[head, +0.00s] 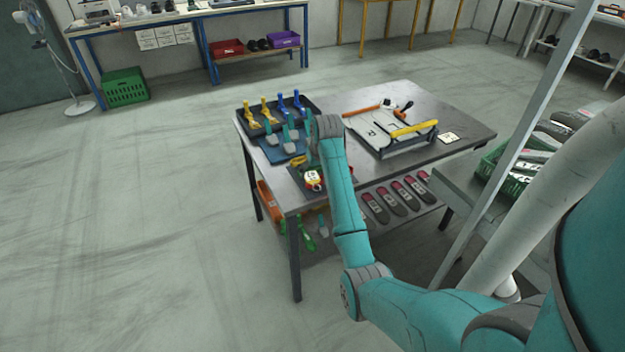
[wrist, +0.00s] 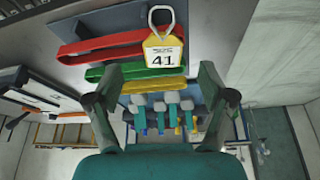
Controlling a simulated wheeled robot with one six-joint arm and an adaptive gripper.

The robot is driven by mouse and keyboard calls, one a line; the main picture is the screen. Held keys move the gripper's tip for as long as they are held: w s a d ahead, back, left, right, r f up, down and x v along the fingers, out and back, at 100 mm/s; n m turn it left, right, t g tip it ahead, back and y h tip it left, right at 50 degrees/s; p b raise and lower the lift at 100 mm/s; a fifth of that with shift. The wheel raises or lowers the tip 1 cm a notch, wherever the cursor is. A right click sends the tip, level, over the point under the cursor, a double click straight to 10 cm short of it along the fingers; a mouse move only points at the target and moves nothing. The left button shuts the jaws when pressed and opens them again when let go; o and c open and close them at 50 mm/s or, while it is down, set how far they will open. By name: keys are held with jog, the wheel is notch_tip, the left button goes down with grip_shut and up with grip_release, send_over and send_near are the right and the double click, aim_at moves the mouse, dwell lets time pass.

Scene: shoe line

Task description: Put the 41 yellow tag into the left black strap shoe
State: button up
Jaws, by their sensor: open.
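The yellow tag (wrist: 163,52) shows a white label with "41" and has a metal ring at its top. In the wrist view it lies on a dark surface just beyond my fingertips, roughly centred between them. My gripper (wrist: 160,76) is open and empty, with one finger on each side of the picture. In the head view, the tag (head: 313,180) lies near the front-left corner of the work table (head: 460,125), close below my wrist, which partly hides the gripper. I cannot make out the left black strap shoe for certain in either view.
Red (wrist: 100,46) and green (wrist: 110,70) strips lie beside the tag. A green crate of shoes (head: 497,172) stands at right. The floor at left is clear.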

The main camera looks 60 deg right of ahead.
aim_at(313, 178)
jog(key=shift+x, duration=1.95)
jog(key=shift+w+a, duration=0.15)
jog(key=c, duration=1)
